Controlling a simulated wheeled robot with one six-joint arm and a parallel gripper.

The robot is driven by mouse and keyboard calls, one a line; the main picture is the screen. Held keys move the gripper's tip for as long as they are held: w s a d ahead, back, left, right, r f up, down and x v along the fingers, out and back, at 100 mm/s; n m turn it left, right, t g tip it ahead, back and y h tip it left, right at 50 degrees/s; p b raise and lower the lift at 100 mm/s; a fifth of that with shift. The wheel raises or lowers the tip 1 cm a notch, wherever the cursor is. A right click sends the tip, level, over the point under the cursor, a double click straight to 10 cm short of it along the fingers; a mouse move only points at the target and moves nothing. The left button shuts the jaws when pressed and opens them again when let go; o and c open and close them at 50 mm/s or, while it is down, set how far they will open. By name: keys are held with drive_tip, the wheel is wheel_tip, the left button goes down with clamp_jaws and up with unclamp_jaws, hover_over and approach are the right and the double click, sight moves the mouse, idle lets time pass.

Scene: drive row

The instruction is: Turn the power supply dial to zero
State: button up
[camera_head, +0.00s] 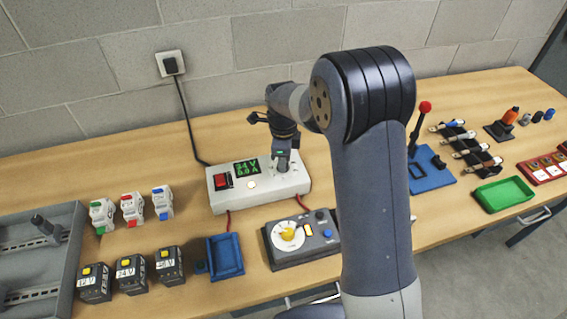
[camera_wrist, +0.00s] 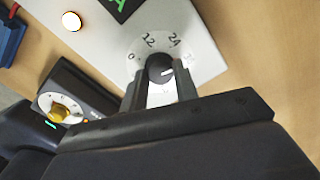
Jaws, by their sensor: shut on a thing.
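The power supply (camera_head: 290,187) is a white box on the bench, and its green display (camera_head: 246,167) appears to read 34 V and 0.0 A. Its dark round dial (camera_wrist: 160,68) sits on a pale scale marked 0, 12, 24 and a partly hidden higher number. The dial's white mark points to the right, toward the high end, away from 0. My gripper (camera_head: 283,161) is down over the supply's right end, and in the wrist view my gripper (camera_wrist: 160,88) has its fingers shut on the dial. The head view hides the dial behind the gripper.
A red switch (camera_head: 222,181) and a lit lamp (camera_head: 251,185) are on the supply's front. A grey meter box (camera_head: 319,241) with a yellow knob (camera_head: 288,233) and a blue tray (camera_head: 225,256) stand in front. A black cord (camera_head: 188,122) runs to the wall.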

drive_tip(key=n, duration=0.9)
drive_tip(key=shift+n, duration=0.4)
drive_tip(key=n, duration=0.9)
drive_tip(key=shift+n, duration=0.4)
drive_tip(key=o, duration=1.7)
drive_tip(key=shift+r+p, duration=2.55)
drive_tip(key=shift+r, duration=1)
